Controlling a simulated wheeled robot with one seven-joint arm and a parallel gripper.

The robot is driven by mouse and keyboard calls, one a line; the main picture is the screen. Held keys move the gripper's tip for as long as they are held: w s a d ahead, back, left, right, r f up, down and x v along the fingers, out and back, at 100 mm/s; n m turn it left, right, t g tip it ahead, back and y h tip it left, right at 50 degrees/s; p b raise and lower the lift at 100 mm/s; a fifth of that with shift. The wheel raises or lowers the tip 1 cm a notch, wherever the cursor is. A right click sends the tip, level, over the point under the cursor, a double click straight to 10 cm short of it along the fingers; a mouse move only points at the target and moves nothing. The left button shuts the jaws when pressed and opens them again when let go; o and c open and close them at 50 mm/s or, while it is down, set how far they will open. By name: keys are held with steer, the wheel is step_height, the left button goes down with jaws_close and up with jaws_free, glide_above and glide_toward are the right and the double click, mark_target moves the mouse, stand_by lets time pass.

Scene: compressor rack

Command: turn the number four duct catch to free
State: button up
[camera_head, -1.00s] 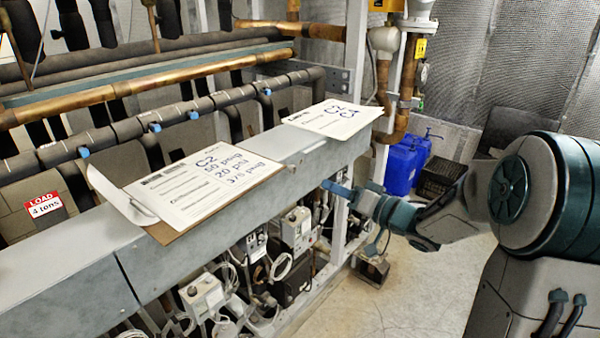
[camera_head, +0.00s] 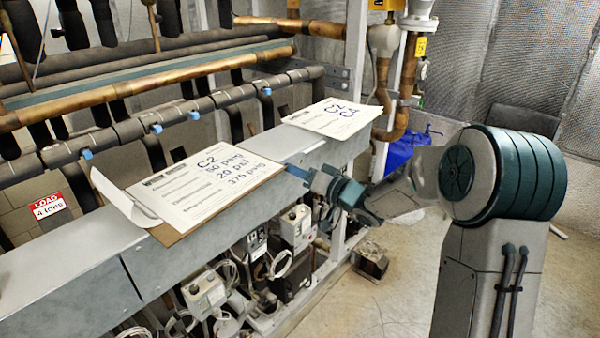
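A long grey duct (camera_head: 160,270) runs from the lower left to the middle. I cannot make out any catch on it with a number four, nor which way such a catch is turned. I cannot tell whether the tips touch the duct. The fingers look close together from this side, and the gap between them does not show. The gripper hides the part of the duct edge behind it.
A clipboard (camera_head: 204,189) and a paper sheet (camera_head: 330,117) lie on the duct's top. Black insulated pipes with small blue clamps (camera_head: 157,128) run behind. Valves and cabling (camera_head: 205,293) fill the space below. Blue containers (camera_head: 397,156) stand behind my arm.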

jaws_close()
steer(key=shift+f, duration=0.1)
steer(key=n+b, duration=1.6)
steer(key=n, duration=0.1)
steer(key=shift+n, duration=0.3)
stand_by(0.5)
steer(key=shift+o, duration=0.5)
jaws_free()
